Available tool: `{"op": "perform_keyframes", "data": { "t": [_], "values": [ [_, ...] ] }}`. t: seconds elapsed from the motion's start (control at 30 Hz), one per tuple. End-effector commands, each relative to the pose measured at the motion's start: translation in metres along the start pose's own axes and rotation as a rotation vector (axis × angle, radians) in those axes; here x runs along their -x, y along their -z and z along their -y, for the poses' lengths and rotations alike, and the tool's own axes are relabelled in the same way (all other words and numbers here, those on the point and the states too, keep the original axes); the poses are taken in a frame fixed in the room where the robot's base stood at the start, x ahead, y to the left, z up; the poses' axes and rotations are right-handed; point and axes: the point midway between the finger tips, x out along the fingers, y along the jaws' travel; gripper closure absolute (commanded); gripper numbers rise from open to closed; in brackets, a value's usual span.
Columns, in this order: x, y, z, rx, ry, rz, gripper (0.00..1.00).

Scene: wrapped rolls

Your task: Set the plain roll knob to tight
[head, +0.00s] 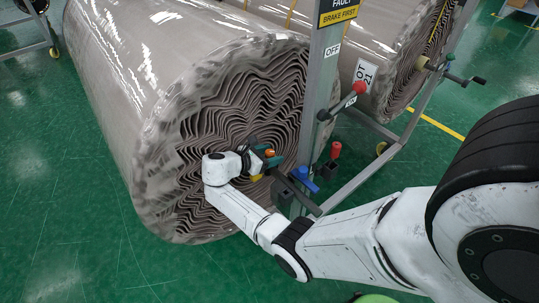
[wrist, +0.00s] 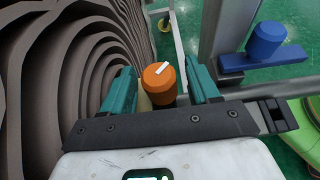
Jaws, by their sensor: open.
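An orange knob (wrist: 158,88) with a white mark on its top stands between my gripper's teal fingers in the wrist view. The white mark slants up to the right there. My gripper (wrist: 160,76) is open around the knob. I cannot tell whether either finger touches it. In the head view my gripper (head: 267,158) is at the end face of the near grey roll (head: 130,75), and the orange knob (head: 270,153) shows small and partly hidden. The roll is wrapped in shiny clear film. No tight marking is readable.
A blue knob (head: 303,175) on a bracket, also in the wrist view (wrist: 265,40), stands close right of my gripper. A red knob (head: 336,150), a red-balled lever (head: 359,88) and a grey post (head: 318,90) stand nearby. A second roll (head: 400,50) lies behind. Green floor (head: 70,220) is clear at left.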

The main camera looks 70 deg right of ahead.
Motion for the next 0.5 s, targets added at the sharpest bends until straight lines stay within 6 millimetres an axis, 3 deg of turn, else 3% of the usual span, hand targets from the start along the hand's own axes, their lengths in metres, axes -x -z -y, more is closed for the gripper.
{"op": "perform_keyframes", "data": {
  "t": [0.17, 0.5],
  "values": [
    [0.012, 0.000, -0.001, -0.001, -0.002, 0.001, 0.40],
    [0.075, 0.001, -0.001, -0.001, -0.005, 0.000, 0.40]
  ]
}}
